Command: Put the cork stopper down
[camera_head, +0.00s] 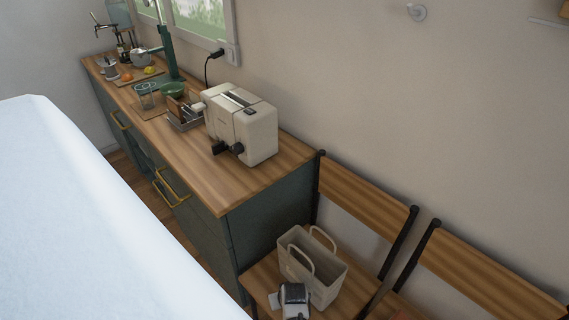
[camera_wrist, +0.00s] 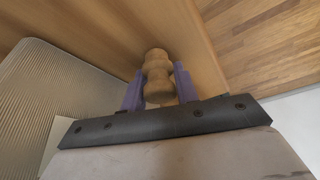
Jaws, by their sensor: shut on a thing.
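The cork stopper (camera_wrist: 157,75) is a tan, turned piece with a rounded top and a narrower neck. In the wrist view it stands between the two purple fingers of my gripper (camera_wrist: 158,88), which is shut on it. A brown wooden surface lies behind the stopper; I cannot tell whether the stopper touches it. In the head view, what looks like my black and white wrist is above the wooden chair seat (camera_head: 262,273), in front of the pale basket (camera_head: 325,285). The fingers and the stopper cannot be made out there.
The basket has two raised handles. A second chair (camera_head: 490,270) stands at the right. A ribbed pale surface (camera_wrist: 60,85) fills the wrist view's left.

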